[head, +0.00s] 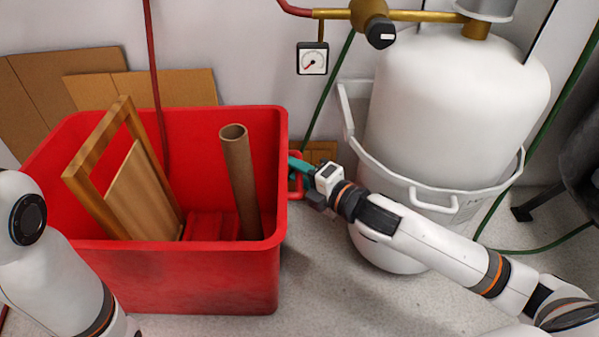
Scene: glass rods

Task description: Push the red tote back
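The red tote (200,275) stands upright on the floor at the left and centre. It holds a wooden frame (85,191), a wooden board (142,190) and a cardboard tube (240,185). A red handle (296,185) sticks out from its right side. My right gripper (301,166) is at this handle, its teal fingers by the handle's top and the tote's wall. Whether the fingers are closed around the handle is not clear. My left arm comes in at the lower left, in front of the tote's left side; its gripper is not visible.
A white tank (455,105) with a white rail around it stands to the right, behind my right arm. Cardboard sheets (140,87) lean on the wall behind the tote. A red hose (153,60) hangs into the tote's area. A gauge (312,59) is on the wall.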

